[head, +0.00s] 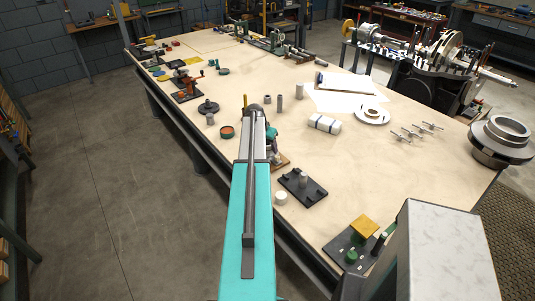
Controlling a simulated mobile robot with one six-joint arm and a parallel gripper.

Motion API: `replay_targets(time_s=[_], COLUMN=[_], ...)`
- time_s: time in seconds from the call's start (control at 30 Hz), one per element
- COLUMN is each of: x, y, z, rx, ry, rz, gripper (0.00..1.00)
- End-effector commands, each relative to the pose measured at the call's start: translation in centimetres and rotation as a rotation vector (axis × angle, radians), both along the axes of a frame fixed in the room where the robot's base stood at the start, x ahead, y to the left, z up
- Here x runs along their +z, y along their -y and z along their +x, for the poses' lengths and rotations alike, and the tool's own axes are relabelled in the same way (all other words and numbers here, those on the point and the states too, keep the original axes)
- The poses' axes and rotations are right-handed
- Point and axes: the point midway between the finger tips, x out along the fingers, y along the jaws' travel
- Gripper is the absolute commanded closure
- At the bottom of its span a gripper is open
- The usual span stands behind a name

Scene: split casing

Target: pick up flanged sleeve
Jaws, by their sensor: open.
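I cannot tell for sure which part is the flanged sleeve. A dark round part with a wide flange and raised hub (208,107) lies on the table left of my arm. A pale ring on a white dish (372,115) lies to the right, and a large grey stepped flange (502,140) sits at the right edge. My teal arm reaches up the middle of the head view and bends down beyond its dark elbow. My gripper's jaws are hidden behind the arm, so I see nothing between them.
Small grey cylinders (279,103) stand just beyond my arm. A dark fixture plate (303,187) and a green-and-yellow fixture (361,236) lie near the front edge. A white strapped block (325,124) is right of centre. The wooden tabletop (230,55) has bare room farther back.

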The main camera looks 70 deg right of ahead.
Motion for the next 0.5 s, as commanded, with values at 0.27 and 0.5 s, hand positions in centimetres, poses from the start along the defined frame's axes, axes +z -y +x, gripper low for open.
replay_targets(time_s=[0.27, 0.5], x=[0.02, 0.04], y=[-0.01, -0.02], z=[0.04, 0.11], rx=[0.000, 0.001], ry=[0.000, 0.001], rz=[0.000, 0.000], gripper=[0.67, 1.00])
